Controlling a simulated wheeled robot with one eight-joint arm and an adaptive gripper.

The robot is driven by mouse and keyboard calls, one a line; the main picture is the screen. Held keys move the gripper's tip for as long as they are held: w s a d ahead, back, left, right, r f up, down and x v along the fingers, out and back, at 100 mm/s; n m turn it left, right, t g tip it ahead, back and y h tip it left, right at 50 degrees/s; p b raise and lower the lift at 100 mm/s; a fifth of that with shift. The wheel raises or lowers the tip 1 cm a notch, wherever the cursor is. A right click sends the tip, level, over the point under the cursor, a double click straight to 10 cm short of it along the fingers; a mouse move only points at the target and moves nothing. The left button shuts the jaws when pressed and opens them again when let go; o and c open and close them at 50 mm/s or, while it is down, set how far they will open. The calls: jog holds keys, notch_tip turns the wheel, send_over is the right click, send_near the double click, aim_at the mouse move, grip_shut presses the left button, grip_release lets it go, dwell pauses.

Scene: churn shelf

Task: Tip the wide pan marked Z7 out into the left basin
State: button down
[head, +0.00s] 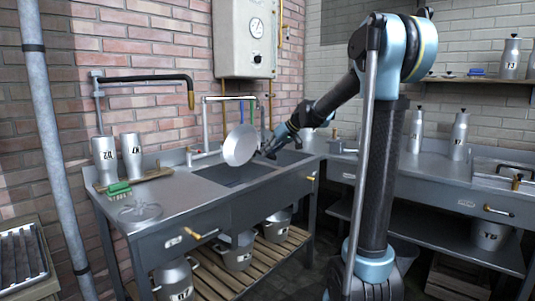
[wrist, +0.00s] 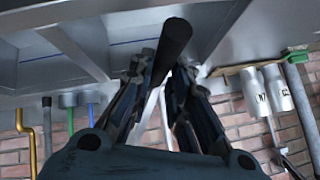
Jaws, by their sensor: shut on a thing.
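The wide pan (head: 240,145) is a pale round metal disc in the head view, tipped steeply on edge above the left basin (head: 215,173). No Z7 mark can be read on it. My gripper (head: 268,152) is just right of the pan. In the wrist view my gripper (wrist: 160,85) has its fingers on either side of a dark round handle (wrist: 175,38), and the pan's dish is not clearly seen there. The right basin (head: 290,158) lies behind and right of my gripper. The basin floors are mostly hidden, so I cannot tell what is in them.
A tap pipe (head: 203,115) rises behind the left basin. A grey boiler (head: 245,38) hangs above. Pots (head: 238,255) sit on the slatted shelf below.

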jog(key=m+g+y, duration=0.1)
jog(key=g+y, duration=0.1)
jog(key=w+r+m+g+y, duration=0.1)
jog(key=m+g+y, duration=0.1)
jog(key=y, duration=0.1)
jog(key=w+d+r+m+g+y, duration=0.1)
jog(key=m+g+y, duration=0.1)
jog(key=shift+d, duration=0.1)
dwell(0.4)
jog(key=shift+s+m, duration=0.1)
jog(key=shift+m, duration=0.2)
